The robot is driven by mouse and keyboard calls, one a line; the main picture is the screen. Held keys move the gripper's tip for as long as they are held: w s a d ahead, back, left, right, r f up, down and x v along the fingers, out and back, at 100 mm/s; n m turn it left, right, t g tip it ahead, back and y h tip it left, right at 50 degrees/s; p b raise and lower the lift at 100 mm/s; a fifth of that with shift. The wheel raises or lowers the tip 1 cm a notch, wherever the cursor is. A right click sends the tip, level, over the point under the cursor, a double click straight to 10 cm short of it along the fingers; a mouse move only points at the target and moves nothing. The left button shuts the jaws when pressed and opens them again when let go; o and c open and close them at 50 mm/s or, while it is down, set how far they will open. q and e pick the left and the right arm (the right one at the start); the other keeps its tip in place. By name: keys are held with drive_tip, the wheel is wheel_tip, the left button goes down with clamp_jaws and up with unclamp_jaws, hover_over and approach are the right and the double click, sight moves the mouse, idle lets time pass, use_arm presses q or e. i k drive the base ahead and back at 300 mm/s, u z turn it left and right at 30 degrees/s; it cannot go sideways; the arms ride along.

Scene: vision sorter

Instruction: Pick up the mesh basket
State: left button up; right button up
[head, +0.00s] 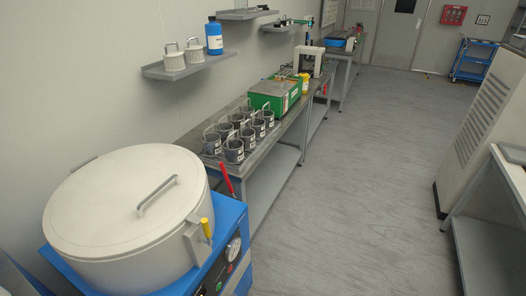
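Several small dark cylindrical baskets with wire handles and white labels stand in rows at the near end of a metal workbench. They look like mesh baskets, but the mesh is too fine to make out. One basket (234,150) is at the near corner of the group, and another basket (212,143) is to its left. I cannot tell which basket is the one named. Neither of my grippers is in view.
A large white lidded vessel (95,215) on a blue machine (232,262) stands in the near left. Beyond the baskets on the workbench (262,150) is a green box (268,98). A wall shelf (180,70) holds white containers and a blue bottle (214,38). The floor (350,190) is clear.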

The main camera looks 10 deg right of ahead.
sight(235, 153)
drive_tip(key=z, duration=1.85)
drive_tip(key=i, duration=1.55)
drive_tip(key=u, duration=2.45)
